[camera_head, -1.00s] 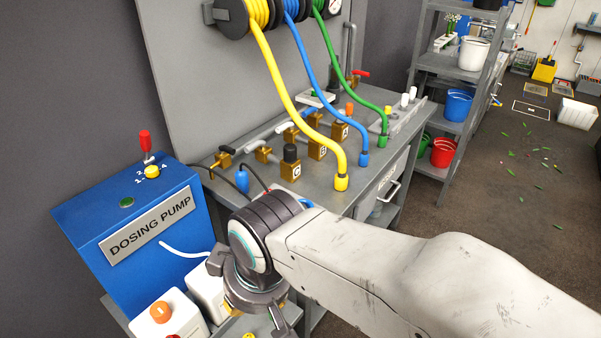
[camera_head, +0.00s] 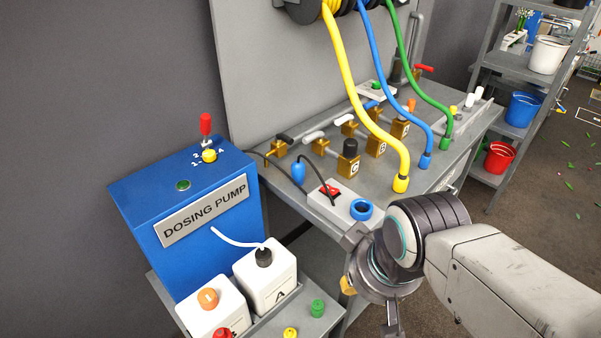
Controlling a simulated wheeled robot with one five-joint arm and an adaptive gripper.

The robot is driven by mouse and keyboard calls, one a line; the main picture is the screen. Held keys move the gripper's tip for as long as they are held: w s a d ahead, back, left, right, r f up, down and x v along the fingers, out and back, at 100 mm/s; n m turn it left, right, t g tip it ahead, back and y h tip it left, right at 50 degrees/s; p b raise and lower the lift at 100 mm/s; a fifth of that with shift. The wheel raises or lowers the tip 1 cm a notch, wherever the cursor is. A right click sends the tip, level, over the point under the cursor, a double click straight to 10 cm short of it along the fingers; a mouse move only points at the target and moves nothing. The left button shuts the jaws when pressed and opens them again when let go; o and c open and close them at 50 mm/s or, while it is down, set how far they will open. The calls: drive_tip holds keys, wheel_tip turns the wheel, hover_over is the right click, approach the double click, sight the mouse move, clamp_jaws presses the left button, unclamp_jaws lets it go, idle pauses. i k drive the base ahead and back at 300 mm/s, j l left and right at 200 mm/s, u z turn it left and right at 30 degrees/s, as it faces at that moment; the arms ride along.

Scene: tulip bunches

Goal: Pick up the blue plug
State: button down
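The blue plug (camera_head: 298,173) is a small rounded blue piece on a black cable. It rests at the left end of the grey bench, just right of the dosing pump. My gripper (camera_head: 370,288) is in the lower middle of the view, nearer the camera, below and right of the plug and clear of it. Its fingers are spread, with nothing visible between them. A white socket box (camera_head: 342,203) with a red switch and a round blue socket (camera_head: 361,209) lies between plug and gripper; its right end is close to my gripper in the picture.
The blue dosing pump (camera_head: 190,215) stands at left, with white bottles (camera_head: 266,272) and coloured caps before it. Brass valves (camera_head: 348,165) and yellow, blue and green hoses (camera_head: 400,184) occupy the bench (camera_head: 440,183). Shelving (camera_head: 505,70) stands at right.

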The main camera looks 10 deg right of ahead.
sight(298, 170)
drive_tip(key=i+l+u, duration=0.2)
drive_tip(key=l+u, duration=0.7)
drive_tip(key=l, duration=0.15)
drive_tip(key=l+u, duration=0.45)
drive_tip(key=l, duration=0.15)
drive_tip(key=l+u, duration=0.45)
drive_tip(key=l, duration=0.15)
